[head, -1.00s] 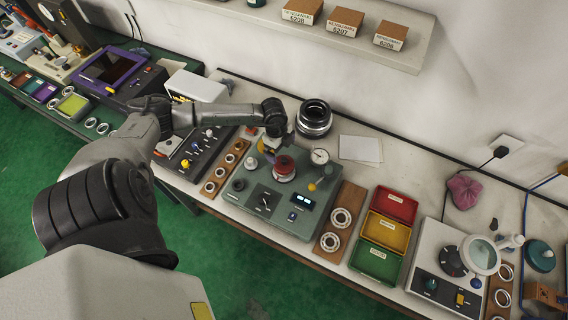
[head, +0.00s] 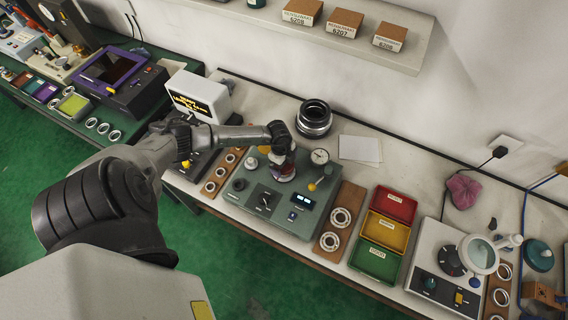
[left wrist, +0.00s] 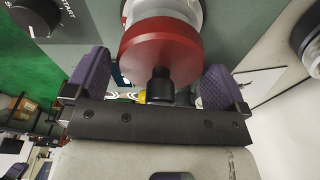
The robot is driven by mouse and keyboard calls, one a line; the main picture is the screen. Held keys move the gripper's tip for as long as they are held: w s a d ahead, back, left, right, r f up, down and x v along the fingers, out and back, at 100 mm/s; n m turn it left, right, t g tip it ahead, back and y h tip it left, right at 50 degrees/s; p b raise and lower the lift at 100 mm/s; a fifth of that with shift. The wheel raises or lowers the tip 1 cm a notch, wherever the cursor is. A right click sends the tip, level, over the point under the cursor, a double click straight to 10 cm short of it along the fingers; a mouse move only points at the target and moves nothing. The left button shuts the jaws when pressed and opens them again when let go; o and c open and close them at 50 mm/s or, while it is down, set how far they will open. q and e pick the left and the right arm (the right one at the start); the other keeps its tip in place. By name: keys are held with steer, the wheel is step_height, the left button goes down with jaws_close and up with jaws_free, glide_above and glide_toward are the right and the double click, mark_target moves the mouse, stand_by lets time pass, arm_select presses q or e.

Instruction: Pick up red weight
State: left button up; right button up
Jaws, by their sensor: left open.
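The red weight (left wrist: 160,45) is a round disc with a black knob, large in the left wrist view. It sits on a pale round post on the grey-green test machine (head: 262,215). My left gripper (left wrist: 155,80) is open, with one purple finger on each side of the black knob and the weight's near edge. I see no clear contact between fingers and weight. In the head view my left gripper (head: 280,148) is right over the weight and hides most of it. My right gripper is not in view.
A dial gauge (head: 320,156) stands close right of the gripper. A dark ring stack (head: 314,118) is behind it. Wooden boards with bearing rings (head: 341,216) flank the machine. Red, yellow and green bins (head: 375,262) are to the right. A white paper (head: 360,149) lies behind.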

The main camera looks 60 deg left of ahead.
arm_select(q)
steer(key=c, duration=1.1)
steer(key=shift+r, duration=0.1)
steer(key=shift+c, duration=0.2)
steer(key=shift+r, duration=0.1)
